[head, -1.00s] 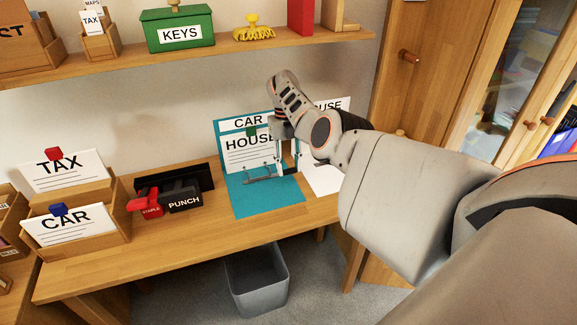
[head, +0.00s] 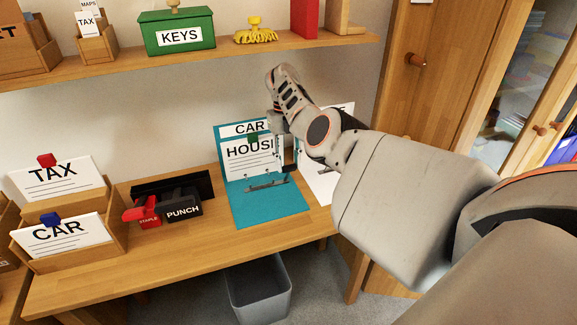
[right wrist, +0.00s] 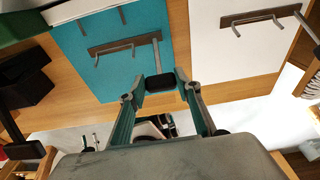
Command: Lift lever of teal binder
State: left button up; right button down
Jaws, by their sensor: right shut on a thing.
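The teal binder (head: 268,212) lies open on the desk, its cover standing against the wall with a CAR label and a HOUSE sheet (head: 250,160). Its metal ring mechanism (head: 266,184) runs across the base and also shows in the right wrist view (right wrist: 125,45). The lever (right wrist: 156,54) is a thin grey bar at one end of this mechanism. My right gripper (right wrist: 160,83) is shut on the lever's free end. In the head view my right gripper (head: 286,165) is partly hidden by its own wrist. My left gripper is out of view.
A white binder (head: 319,184) lies just right of the teal one. A red stapler (head: 147,211) and a black punch (head: 184,208) stand to the left, with TAX and CAR card trays (head: 75,245) beyond. A shelf (head: 200,62) hangs above.

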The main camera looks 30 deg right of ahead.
jog(key=shift+w+d+r, duration=0.1)
jog(key=shift+w+r, duration=0.15)
jog(key=shift+w, duration=0.05)
dwell(0.4)
jog(key=c, duration=1.4)
grip_release()
jog(key=shift+w+f, duration=0.1)
jog(key=shift+w, duration=0.05)
jog(key=shift+c, duration=0.2)
jog(key=shift+w+f, duration=0.1)
jog(key=shift+f, duration=0.05)
jog(key=shift+s, duration=0.2)
